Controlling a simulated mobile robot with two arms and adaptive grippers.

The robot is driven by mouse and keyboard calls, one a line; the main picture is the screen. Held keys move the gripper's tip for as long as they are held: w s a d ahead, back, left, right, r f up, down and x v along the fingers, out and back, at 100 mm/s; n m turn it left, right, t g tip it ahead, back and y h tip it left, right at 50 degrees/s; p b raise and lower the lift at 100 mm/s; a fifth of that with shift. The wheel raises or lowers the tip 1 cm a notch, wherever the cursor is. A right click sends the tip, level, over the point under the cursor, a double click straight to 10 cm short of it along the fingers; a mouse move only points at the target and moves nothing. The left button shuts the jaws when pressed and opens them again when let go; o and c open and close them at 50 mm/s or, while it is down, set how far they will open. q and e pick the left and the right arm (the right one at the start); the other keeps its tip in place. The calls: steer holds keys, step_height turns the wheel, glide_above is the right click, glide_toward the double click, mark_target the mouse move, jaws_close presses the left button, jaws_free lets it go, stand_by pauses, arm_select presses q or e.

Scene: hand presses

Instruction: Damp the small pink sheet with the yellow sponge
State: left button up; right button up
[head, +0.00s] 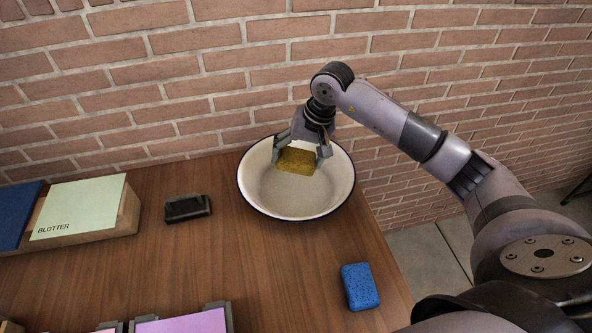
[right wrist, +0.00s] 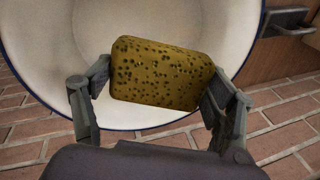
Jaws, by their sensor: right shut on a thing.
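The yellow sponge (head: 296,160) is held between the fingers of my right gripper (head: 303,150), over the white basin with a dark blue rim (head: 300,207). In the right wrist view the sponge (right wrist: 160,74) sits between both fingertips, with the basin (right wrist: 40,45) behind it. I cannot tell whether the sponge touches the basin. A pink sheet (head: 183,324) in a grey-cornered holder shows at the bottom edge of the head view, mostly cut off. My left gripper is not in view.
A blue sponge (head: 360,287) lies on the wooden table (head: 265,265) near its right edge. A dark block with a handle (head: 187,208) lies left of the basin. A pale green blotter (head: 82,207) lies on a wooden block at left, beside a dark blue panel (head: 15,215). A brick wall stands behind.

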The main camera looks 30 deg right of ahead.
mark_target(292, 153)
steer(key=shift+r+p, duration=0.7)
steer(key=shift+r, duration=1.25)
steer(key=shift+r, duration=0.1)
stand_by(0.6)
steer(key=shift+r+p, duration=0.35)
steer(key=shift+r, duration=0.3)
steer(key=shift+r+p, duration=0.4)
steer(key=shift+r, duration=0.85)
